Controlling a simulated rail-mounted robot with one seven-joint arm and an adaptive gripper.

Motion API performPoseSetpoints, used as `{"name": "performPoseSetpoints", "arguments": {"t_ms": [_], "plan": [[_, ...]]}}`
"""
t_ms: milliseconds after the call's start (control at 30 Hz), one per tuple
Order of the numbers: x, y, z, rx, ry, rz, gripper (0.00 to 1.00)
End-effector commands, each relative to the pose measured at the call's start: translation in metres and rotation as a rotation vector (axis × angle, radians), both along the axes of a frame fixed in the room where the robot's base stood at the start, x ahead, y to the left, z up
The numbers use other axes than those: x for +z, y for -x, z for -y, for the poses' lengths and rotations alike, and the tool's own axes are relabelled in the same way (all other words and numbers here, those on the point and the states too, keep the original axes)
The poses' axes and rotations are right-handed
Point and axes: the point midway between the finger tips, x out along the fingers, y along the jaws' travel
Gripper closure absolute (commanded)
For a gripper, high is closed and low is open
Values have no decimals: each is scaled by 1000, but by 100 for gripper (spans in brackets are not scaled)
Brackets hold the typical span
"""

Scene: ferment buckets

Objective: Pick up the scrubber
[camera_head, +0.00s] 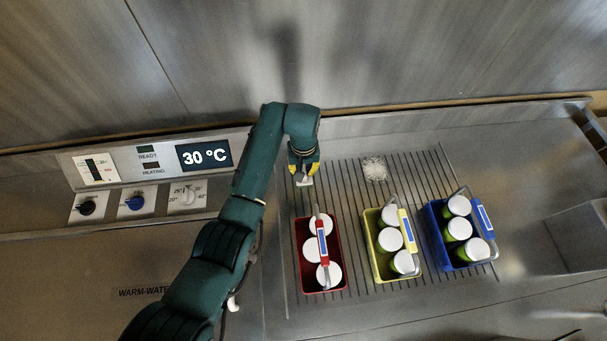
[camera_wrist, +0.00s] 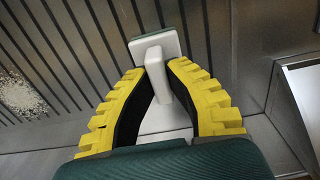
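The scrubber has a white body (camera_wrist: 160,47) with a stem and a greyish-green pad edge. In the wrist view it sits between the yellow fingers of my gripper (camera_wrist: 157,72). The fingertips close in on both sides of the stem and appear to touch it. In the head view my gripper (camera_head: 304,170) points down over the left back part of the slatted drainboard, and the small white scrubber (camera_head: 305,182) shows just below the fingers. I cannot tell whether the scrubber touches the drainboard.
A white grainy patch (camera_head: 375,168) lies on the slatted drainboard (camera_head: 340,190), right of my gripper. Red (camera_head: 342,265), yellow (camera_head: 380,274) and blue (camera_head: 439,245) baskets with white-lidded jars stand in front. A control panel (camera_head: 130,168) is at left, a sink (camera_head: 575,240) at right.

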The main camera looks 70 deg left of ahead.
Motion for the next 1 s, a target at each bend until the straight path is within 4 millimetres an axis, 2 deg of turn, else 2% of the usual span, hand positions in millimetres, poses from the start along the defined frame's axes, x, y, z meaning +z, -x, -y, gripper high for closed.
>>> {"name": "performPoseSetpoints", "arguments": {"t_ms": [433, 567, 800, 900, 1000], "plan": [[3, 0, 0, 0, 0, -1, 100], [26, 0, -1, 0, -4, 2, 100], [81, -1, -1, 0, -4, 2, 100], [94, 0, -1, 0, -1, 0, 100], [99, 0, 0, 0, 1, -1, 100]]}}
